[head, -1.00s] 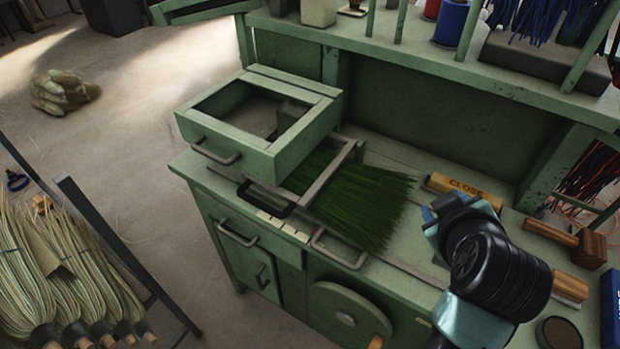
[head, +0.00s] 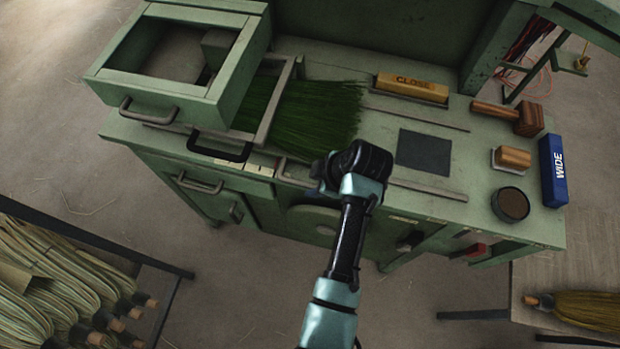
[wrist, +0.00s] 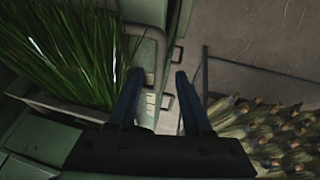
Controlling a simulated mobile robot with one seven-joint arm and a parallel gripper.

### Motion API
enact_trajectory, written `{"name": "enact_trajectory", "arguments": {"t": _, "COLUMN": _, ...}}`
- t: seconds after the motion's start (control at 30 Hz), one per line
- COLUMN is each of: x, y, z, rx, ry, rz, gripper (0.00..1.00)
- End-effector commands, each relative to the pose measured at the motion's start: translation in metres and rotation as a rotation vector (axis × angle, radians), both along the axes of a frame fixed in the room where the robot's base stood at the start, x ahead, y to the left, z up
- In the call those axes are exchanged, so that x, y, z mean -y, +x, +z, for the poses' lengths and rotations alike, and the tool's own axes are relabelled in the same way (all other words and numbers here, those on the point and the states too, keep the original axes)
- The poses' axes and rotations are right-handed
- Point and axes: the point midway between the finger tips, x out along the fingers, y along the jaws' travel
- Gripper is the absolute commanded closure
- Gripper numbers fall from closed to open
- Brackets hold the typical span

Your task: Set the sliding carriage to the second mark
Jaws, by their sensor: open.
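The sliding carriage appears to be the grey frame (head: 283,100) on the green bench, beside a bundle of green bristles (head: 318,112). A black handle (head: 218,152) sits at its front. Pale mark plates (head: 258,168) line the bench front just right of that handle; their markings are too small to read. My gripper (head: 322,172) is over the bench's front edge, right of the marks and apart from the black handle; my wrist partly hides its fingers. In the wrist view my gripper (wrist: 161,78) is open and empty, with the bristles (wrist: 75,50) to its left.
A raised green box frame (head: 185,60) stands at the bench's left. A yellow CLOSE block (head: 412,88), mallet (head: 515,117), brush (head: 511,158), round tin (head: 510,204) and blue WIDE box (head: 553,170) lie to the right. A rack of straw bundles (head: 60,280) stands at lower left.

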Motion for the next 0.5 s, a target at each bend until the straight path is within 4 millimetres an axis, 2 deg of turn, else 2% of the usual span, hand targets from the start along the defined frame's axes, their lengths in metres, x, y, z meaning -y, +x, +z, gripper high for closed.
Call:
{"name": "enact_trajectory", "arguments": {"t": 0.2, "x": -0.008, "y": 0.007, "z": -0.022, "rx": -0.001, "ry": 0.000, "rz": 0.000, "gripper": 0.50}}
{"name": "enact_trajectory", "arguments": {"t": 0.5, "x": -0.010, "y": 0.009, "z": -0.029, "rx": 0.002, "ry": -0.001, "rz": 0.000, "gripper": 0.50}}
